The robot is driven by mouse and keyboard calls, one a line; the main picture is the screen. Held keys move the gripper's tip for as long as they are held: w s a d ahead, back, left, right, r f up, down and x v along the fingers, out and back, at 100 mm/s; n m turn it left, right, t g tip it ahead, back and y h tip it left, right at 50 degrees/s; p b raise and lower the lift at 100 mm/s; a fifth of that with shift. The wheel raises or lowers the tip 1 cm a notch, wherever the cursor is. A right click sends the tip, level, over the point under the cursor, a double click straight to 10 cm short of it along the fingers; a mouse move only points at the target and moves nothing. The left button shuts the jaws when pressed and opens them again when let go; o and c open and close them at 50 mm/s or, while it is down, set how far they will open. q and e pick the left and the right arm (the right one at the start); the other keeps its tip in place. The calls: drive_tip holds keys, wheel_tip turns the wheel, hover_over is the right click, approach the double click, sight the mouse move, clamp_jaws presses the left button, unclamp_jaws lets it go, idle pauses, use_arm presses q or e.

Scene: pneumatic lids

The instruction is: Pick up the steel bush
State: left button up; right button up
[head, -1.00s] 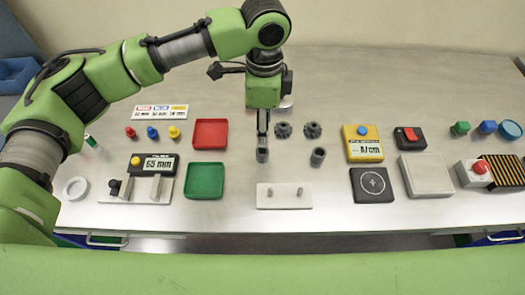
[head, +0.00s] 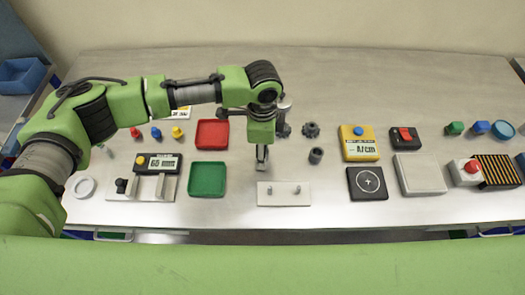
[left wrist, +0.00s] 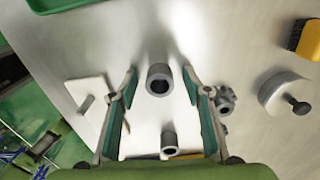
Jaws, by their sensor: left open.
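Two grey hollow cylinders that look like bushes are in view. One (left wrist: 160,80) stands upright between my left gripper's fingers in the left wrist view. The other (left wrist: 168,140) is lower in that view. In the head view one cylinder (head: 316,156) stands to the right of my left gripper; the one under the gripper is mostly hidden by it. I cannot tell by look which is steel. My left gripper (head: 262,158) points down and is open, with its fingers (left wrist: 158,90) on both sides of the first cylinder, apart from it. My right gripper is not in view.
A white plate with two pins (head: 285,202) lies in front of the gripper. A green tray (head: 207,194) and a red tray (head: 228,134) are to the left. A dark gear (head: 310,129) stands behind. A yellow box (head: 352,155) and a black pad (head: 354,196) are to the right.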

use_arm(q)
clamp_jaws()
drive_tip(key=shift+r, duration=0.1)
